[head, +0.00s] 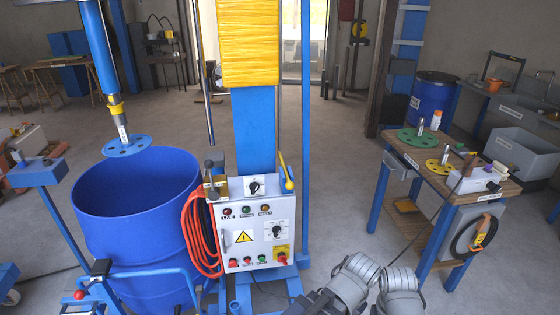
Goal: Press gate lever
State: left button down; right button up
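No part is labelled as the gate lever, so I cannot tell for sure which one it is. A lever with a red ball knob (79,295) sits at the bottom left, by a blue curved bar (150,273) in front of the blue drum (135,225). A black block (101,267) stands on the same bar assembly. A yellow-handled lever (286,172) rises at the top right of the grey control box (256,222). Grey ribbed and dark parts of my arms show at the bottom centre. I make out no gripper fingertips there, and nothing of mine touches either lever.
A mixing shaft with a blue perforated disc (126,146) hangs over the open drum. Orange cable (199,235) loops beside the control box. A workbench (450,172) with green and yellow discs stands at the right. Floor between column and bench is mostly clear.

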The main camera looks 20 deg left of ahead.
aim_at(100, 270)
jog(key=u, duration=2.6)
jog(key=i+j+u, duration=0.3)
jog(key=i, duration=0.25)
jog(key=l, duration=0.1)
